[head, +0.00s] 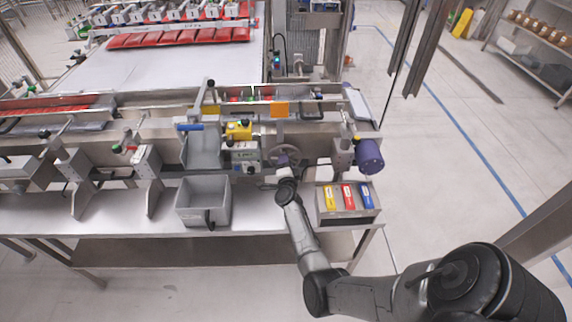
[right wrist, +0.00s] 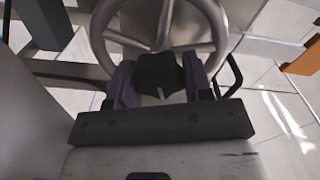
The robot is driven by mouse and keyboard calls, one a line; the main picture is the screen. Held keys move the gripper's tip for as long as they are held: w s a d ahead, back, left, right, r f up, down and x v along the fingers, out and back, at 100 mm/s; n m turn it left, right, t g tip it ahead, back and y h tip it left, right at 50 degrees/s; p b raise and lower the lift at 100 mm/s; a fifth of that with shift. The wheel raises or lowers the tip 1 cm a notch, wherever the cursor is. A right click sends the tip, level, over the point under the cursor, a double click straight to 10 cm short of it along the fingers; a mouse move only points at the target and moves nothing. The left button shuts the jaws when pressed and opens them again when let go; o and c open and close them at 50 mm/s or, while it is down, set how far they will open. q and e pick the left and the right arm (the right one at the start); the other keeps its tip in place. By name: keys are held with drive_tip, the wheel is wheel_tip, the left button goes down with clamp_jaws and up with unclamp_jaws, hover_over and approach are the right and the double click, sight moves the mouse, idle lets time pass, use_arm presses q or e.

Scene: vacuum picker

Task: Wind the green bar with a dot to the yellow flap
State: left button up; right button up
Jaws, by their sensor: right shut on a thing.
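A grey spoked handwheel (head: 285,154) sits on the front of the machine. It fills the top of the right wrist view (right wrist: 216,22). My right gripper (head: 285,166) is at the wheel's lower part. In the right wrist view its two purple-grey fingers (right wrist: 160,82) are shut on a black lobed knob (right wrist: 160,70) at the wheel. Small green and red pieces (head: 250,97) show in the slot behind the wheel. They are too small for me to tell a dot or which is the green bar. I cannot make out a yellow flap for certain. My left gripper is out of view.
A yellow box with a black knob (head: 238,130) stands left of the wheel, an orange plate (head: 279,109) behind it. A grey bin (head: 203,203) is at front left. A tray (head: 350,214) with yellow, red and blue pieces is at right, below a purple cylinder (head: 369,156).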

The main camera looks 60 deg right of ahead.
drive_tip(key=m, duration=0.2)
drive_tip(key=m+b, duration=0.1)
drive_tip(key=m, duration=0.2)
drive_tip(key=shift+f+m, duration=0.2)
drive_tip(key=shift+m, duration=0.1)
drive_tip(key=m+b, duration=0.2)
drive_tip(key=m, duration=0.3)
drive_tip(key=shift+f, duration=0.1)
drive_tip(key=m+b, duration=0.2)
drive_tip(key=m, duration=0.3)
drive_tip(key=shift+w+m, duration=0.1)
drive_tip(key=shift+m, duration=0.3)
drive_tip(key=m+b, duration=0.1)
drive_tip(key=m, duration=0.3)
drive_tip(key=shift+a, duration=0.1)
drive_tip(key=shift+w+m, duration=0.1)
drive_tip(key=shift+m, duration=0.6)
